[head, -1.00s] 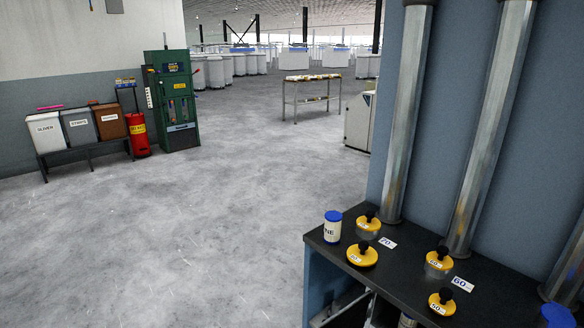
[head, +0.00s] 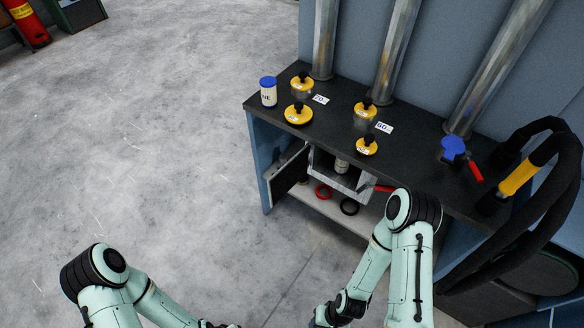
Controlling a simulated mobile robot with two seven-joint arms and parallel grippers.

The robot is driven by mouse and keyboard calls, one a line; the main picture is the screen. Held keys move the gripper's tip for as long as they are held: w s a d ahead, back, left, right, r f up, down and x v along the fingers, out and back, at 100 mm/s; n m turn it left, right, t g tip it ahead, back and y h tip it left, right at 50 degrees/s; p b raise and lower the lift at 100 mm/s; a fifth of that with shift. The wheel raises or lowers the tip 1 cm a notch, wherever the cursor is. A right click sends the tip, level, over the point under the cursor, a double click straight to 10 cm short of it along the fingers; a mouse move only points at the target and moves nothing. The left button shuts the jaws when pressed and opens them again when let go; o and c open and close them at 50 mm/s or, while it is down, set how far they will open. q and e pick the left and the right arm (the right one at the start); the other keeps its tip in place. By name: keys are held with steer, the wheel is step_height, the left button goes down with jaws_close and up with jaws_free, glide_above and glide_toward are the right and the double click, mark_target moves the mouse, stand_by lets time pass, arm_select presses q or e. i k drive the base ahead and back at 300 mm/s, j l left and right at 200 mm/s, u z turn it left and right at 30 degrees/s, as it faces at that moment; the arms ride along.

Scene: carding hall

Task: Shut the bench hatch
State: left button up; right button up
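The bench hatch (head: 290,178) is a dark panel with a pale edge, at the left of the opening in the bench (head: 400,152) front. It stands swung open, at an angle to the front, and the inside shows beside it. My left arm (head: 103,280) comes in at the lower left and my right arm (head: 408,265) at the lower right, in front of the bench. Both arms run down to the bottom edge, where the hands are cut off. No fingertips show. Neither arm touches the hatch.
Inside the opening are a pale box (head: 348,183) with a can, a red ring (head: 323,192) and a black ring (head: 349,207). Yellow-lidded jars and a blue-lidded tub (head: 268,92) stand on top. A black hose (head: 560,170) is at right.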

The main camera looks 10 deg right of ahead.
mark_target(280, 182)
steer(key=i+j+z, duration=0.15)
steer(key=z, duration=1.25)
steer(key=i+j+z, duration=0.1)
steer(key=j+z, duration=0.9)
steer(key=j, duration=0.45)
steer(key=k+j+z, duration=0.1)
steer(key=j, duration=0.45)
steer(key=k+j, duration=0.15)
steer(key=j, duration=0.35)
steer(key=k+l+z, duration=0.2)
steer(key=i+j, duration=0.05)
steer(key=i, duration=0.05)
